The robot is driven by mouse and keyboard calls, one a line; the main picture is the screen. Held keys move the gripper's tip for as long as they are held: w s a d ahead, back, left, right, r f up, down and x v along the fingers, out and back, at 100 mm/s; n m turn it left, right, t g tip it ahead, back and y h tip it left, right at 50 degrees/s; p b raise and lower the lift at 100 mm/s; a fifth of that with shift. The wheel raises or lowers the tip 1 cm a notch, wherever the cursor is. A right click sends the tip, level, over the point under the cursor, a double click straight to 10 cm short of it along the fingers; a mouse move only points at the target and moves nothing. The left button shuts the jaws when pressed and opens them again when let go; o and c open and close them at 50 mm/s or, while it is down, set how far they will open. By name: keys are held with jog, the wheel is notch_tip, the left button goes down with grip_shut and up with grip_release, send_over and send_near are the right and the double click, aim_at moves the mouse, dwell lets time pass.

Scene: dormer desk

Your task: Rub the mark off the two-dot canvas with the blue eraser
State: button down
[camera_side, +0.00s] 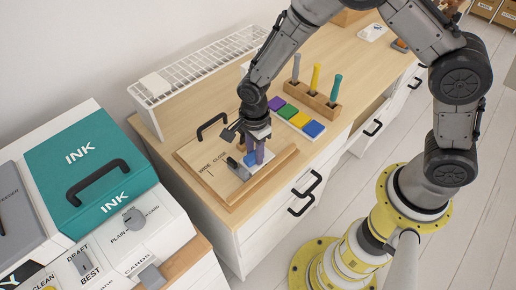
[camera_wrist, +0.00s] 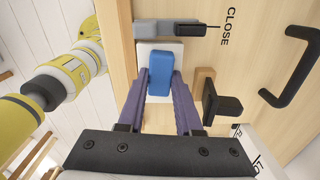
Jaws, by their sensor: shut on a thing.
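The blue eraser (camera_wrist: 161,74) is held between the two purple fingers of my gripper (camera_wrist: 160,90) in the wrist view. In the side view my gripper (camera_side: 257,157) points down over a wooden board, and a bit of blue shows at its fingertips. A white square (camera_wrist: 146,47), which looks like the canvas, lies on the board below the eraser. The eraser and fingers cover much of it. I cannot see its dots or the mark, or tell whether the eraser touches it.
The wooden board (camera_side: 193,155) has a black handle and "CLOSE" lettering. A grey slider (camera_wrist: 150,29) and a black knob (camera_wrist: 222,104) flank the white square. A pen block (camera_side: 311,98), coloured pads (camera_side: 288,111) and a wire rack (camera_side: 205,62) stand nearby. The teal INK box (camera_side: 90,160) is left.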

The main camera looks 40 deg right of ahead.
jog(key=shift+d+r, duration=0.1)
jog(key=shift+d, duration=1.15)
jog(key=shift+r, duration=3.95)
jog(key=shift+r, duration=0.1)
